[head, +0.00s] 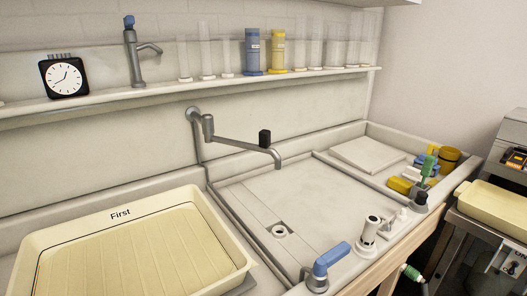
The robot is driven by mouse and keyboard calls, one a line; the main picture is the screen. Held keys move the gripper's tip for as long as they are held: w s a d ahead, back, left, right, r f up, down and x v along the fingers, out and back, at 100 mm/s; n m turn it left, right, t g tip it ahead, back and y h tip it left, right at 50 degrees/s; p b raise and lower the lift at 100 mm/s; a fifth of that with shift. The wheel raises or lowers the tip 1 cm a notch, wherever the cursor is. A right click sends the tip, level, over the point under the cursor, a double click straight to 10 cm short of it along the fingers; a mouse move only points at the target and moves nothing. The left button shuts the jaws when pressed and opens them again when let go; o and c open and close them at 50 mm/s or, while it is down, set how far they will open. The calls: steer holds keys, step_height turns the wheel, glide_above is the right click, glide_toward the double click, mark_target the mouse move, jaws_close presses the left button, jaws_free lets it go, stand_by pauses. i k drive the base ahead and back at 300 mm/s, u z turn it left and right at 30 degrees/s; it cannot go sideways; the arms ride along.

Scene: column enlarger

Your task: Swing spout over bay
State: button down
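The grey metal swing spout (238,145) is fixed to the back wall above the sink. Its jointed arm reaches to the right and slightly forward, with a black knob (265,138) near the outer end. The downturned tip (277,163) hangs above the back part of the sink, near the divider. The middle bay (310,215) is a pale, empty basin with a drain at its front left. From this single view I cannot tell exactly which spot the tip is above. My gripper is not in view.
A cream tray (120,215) labelled First stands at the left. A blue lever tap (330,258) and other fittings line the front rim. A white slab (367,155), sponges and brushes are at the right. Glass cylinders and a clock (64,77) stand on the shelf.

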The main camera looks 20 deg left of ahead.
mark_target(265, 135)
steer(key=u, duration=0.1)
steer(key=k, duration=0.25)
steer(key=u, duration=0.9)
steer(key=i, duration=0.35)
steer(key=z, duration=0.15)
